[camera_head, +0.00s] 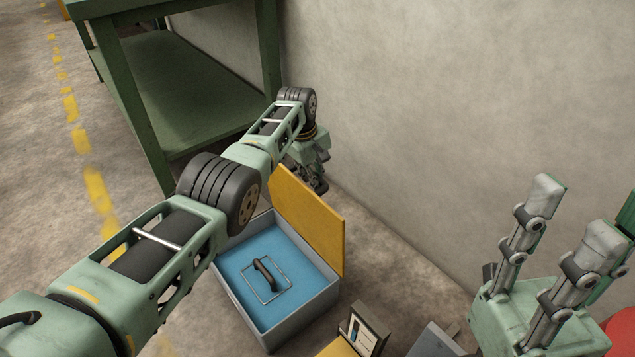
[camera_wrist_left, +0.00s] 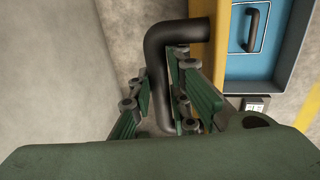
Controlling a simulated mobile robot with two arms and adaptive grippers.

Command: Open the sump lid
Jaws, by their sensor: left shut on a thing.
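The sump is a grey box (camera_head: 318,303) with a blue inside, on the floor near the wall. Its yellow lid (camera_head: 308,220) stands steeply raised along the wall side, so the inside shows. My left gripper (camera_head: 318,184) is behind the lid's far upper side, partly hidden in the head view. In the left wrist view the left gripper (camera_wrist_left: 163,100) is shut on a dark bent handle (camera_wrist_left: 178,32) that joins the yellow lid (camera_wrist_left: 222,42). My right gripper (camera_head: 574,218) is at the right, fingers apart and empty, pointing upward.
Inside the box lies a dark handle on a wire frame (camera_head: 265,273). A green metal table (camera_head: 165,95) stands at the back left. A bare wall (camera_head: 450,110) runs close behind the lid. A small grey-framed object (camera_head: 368,330) stands right of the box.

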